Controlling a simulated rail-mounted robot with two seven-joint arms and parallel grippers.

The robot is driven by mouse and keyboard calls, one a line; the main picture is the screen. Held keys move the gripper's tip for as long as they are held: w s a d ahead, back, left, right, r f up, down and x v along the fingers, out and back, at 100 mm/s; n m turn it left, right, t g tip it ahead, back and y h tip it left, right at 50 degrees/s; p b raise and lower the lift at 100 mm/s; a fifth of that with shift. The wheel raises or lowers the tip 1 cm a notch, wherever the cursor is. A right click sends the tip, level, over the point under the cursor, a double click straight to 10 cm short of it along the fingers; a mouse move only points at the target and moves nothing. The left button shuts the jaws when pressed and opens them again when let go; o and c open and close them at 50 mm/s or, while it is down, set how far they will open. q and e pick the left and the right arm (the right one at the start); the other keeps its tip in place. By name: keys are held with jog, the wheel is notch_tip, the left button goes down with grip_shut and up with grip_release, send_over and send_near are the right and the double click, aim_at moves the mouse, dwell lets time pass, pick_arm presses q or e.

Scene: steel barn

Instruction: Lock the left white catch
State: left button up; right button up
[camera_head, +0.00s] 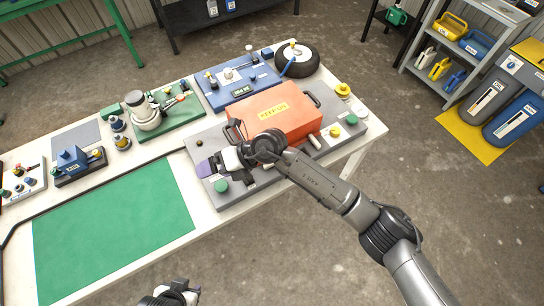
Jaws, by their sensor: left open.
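An orange case (293,124) with a yellow label and dark side handles lies on a grey board (275,178) on the bench. A white catch (315,142) shows at the right of the case's near edge. The left white catch cannot be made out; my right arm and gripper cover that part of the near edge. My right gripper (245,177) is over the board by the case's near left corner; its jaws cannot be made out clearly. My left gripper (186,286) is open at the bottom edge, off the bench's front and well away from the case.
A green knob (221,185) and a yellow knob (343,89) stand on the board. Behind are a blue panel (240,97), a wheel (297,61) and a green board (186,130) with a valve. The green mat (110,232) at the left is clear.

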jog(key=w+d+t+h+p, duration=0.1)
jog(key=w+d+h, duration=0.4)
jog(key=d+h, duration=0.15)
jog(key=w+d+t+h, duration=0.1)
jog(key=w+d+h, duration=0.4)
jog(key=d, duration=0.3)
jog(key=f, duration=1)
jog(key=shift+s+a+f, duration=0.15)
jog(key=shift+s+f, duration=0.1)
jog(key=shift+f, duration=0.05)
jog(key=shift+f+b, duration=0.3)
jog(key=shift+f, duration=0.7)
jog(key=shift+c, duration=0.2)
